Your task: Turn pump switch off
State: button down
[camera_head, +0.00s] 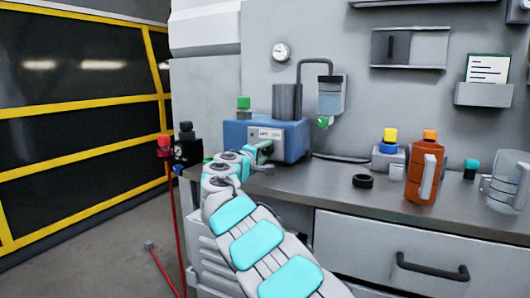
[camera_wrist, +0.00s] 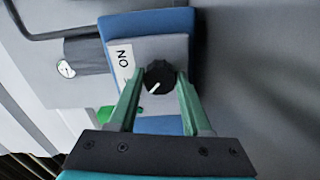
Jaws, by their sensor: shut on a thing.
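The pump is a blue box (camera_head: 235,135) with a grey front panel, standing on the left part of the counter. Its switch is a black round knob (camera_wrist: 159,77) with a white pointer line, on the grey panel in the wrist view. A white label reading "ON" (camera_wrist: 123,61) is beside the knob. My gripper (camera_wrist: 160,84) has its green fingers on both sides of the knob, shut on it. In the head view my gripper (camera_head: 264,150) reaches the front of the blue box, and the knob is hidden there.
An orange bottle (camera_head: 423,172), a black ring (camera_head: 362,181) and a clear jug (camera_head: 505,182) stand on the counter to the right. A red and black fitting (camera_head: 164,147) is left of the counter. A drawer handle (camera_head: 432,268) sticks out below.

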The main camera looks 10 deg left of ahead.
jog(key=shift+a, duration=0.1)
jog(key=shift+c, duration=1.7)
grip_release()
jog(key=shift+b+v, duration=0.85)
jog(key=shift+v, duration=3.05)
